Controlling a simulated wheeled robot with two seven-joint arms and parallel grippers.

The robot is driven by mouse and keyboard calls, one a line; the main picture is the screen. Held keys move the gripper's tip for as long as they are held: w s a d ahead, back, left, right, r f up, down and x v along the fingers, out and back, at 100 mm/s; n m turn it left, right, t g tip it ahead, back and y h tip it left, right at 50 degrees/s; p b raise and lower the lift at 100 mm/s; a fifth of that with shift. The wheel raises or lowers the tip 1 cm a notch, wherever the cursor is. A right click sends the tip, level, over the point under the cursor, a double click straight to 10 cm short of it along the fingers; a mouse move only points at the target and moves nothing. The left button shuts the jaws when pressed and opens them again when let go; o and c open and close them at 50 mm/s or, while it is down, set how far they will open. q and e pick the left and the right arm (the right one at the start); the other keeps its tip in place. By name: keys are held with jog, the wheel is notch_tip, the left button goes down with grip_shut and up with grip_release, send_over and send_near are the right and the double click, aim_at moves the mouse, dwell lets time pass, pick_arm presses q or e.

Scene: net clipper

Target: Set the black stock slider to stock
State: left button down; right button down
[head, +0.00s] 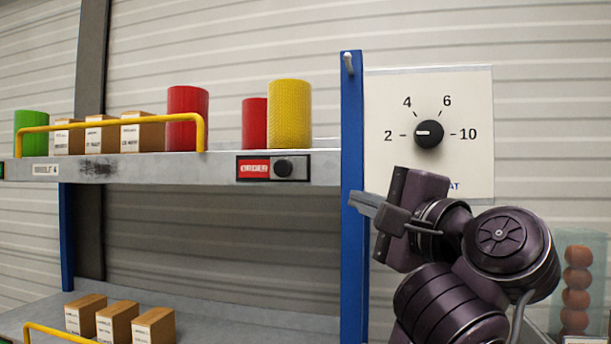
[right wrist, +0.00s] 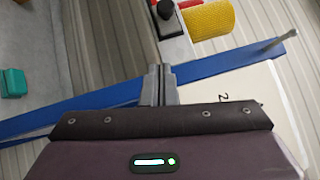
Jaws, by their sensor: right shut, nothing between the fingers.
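The knob also shows at the top of the right wrist view (right wrist: 166,14). My right gripper (head: 362,201) is shut and empty, its fingers pointing left in front of the blue post, to the right of and slightly below the slider and apart from it. Its closed fingertips show in the right wrist view (right wrist: 160,72). My left gripper is not in view.
The blue post (head: 353,110) stands between the slider and a white dial board (head: 460,90). Red and yellow cylinders (head: 289,112) stand above the slider. A yellow rail (head: 110,126) guards boxes on the left. Free room lies below the upper shelf, above the lower shelf (head: 250,318).

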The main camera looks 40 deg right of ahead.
jog(key=shift+s+d+r, duration=0.15)
jog(key=shift+s+r, duration=0.15)
jog(key=shift+r, duration=0.1)
jog(key=p, duration=0.3)
send_near(305, 175)
jog(key=w, duration=0.3)
jog(key=w+a+r+p, duration=0.1)
jog(key=w+p, duration=0.1)
jog(key=shift+w+a+r, duration=0.25)
jog(key=shift+w+r, duration=0.05)
jog(key=shift+w+a+t, duration=0.15)
jog(key=shift+t, duration=0.15)
